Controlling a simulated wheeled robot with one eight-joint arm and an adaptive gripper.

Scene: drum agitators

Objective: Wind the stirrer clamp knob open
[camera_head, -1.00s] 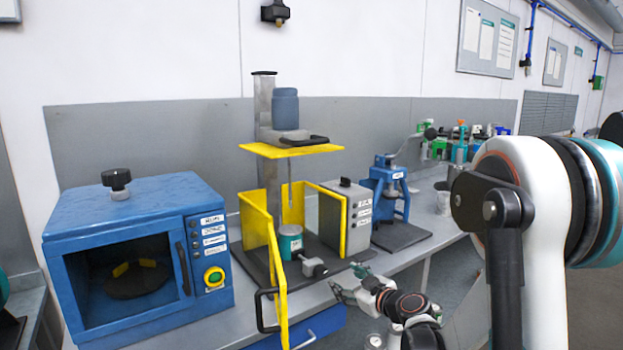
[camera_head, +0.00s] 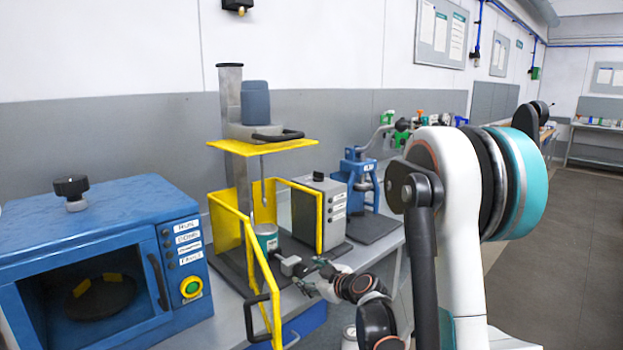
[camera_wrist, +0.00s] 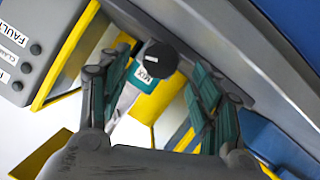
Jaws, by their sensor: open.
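The stirrer (camera_head: 232,130) has a grey column, a blue-grey motor and yellow guards. A teal can labelled MIX (camera_head: 267,236) stands on its base, and shows in the wrist view (camera_wrist: 150,75). The clamp's grey block (camera_head: 290,266) sticks out from the can toward my gripper (camera_head: 312,284). In the wrist view the dark round clamp knob (camera_wrist: 161,58) appears between the open fingers of my gripper (camera_wrist: 160,88), ahead of them. The fingers look apart from the knob; exact distance I cannot tell. In the head view the fingertips are close to the knob's end.
The yellow guard door (camera_head: 262,285) with a black handle stands open at the left of the clamp. A grey control box (camera_head: 319,208) is to the right. A blue chamber (camera_head: 110,235) stands left on the bench, and a blue press (camera_head: 356,185) stands farther right.

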